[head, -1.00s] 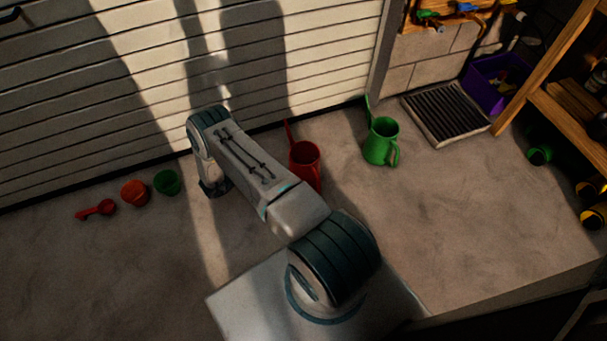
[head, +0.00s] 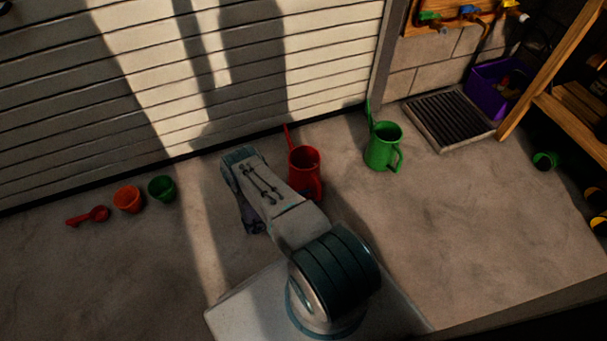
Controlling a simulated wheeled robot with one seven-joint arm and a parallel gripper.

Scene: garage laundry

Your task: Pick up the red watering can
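The red watering can (head: 304,163) stands upright on the concrete floor near the slatted door, just right of my arm. Its thin spout points up and to the left, and its handle side faces me. My arm bends over at its elbow and reaches down to the left of the can. The dark lower end of the arm, with my gripper (head: 254,226), is apart from the can in the picture. The fingers are too small and hidden to make out.
A green watering can (head: 383,147) stands right of the red one. A red scoop (head: 90,216), an orange pot (head: 128,199) and a green pot (head: 162,188) lie left. A floor grate (head: 447,118), purple bin (head: 496,88) and wooden shelf (head: 561,112) are right.

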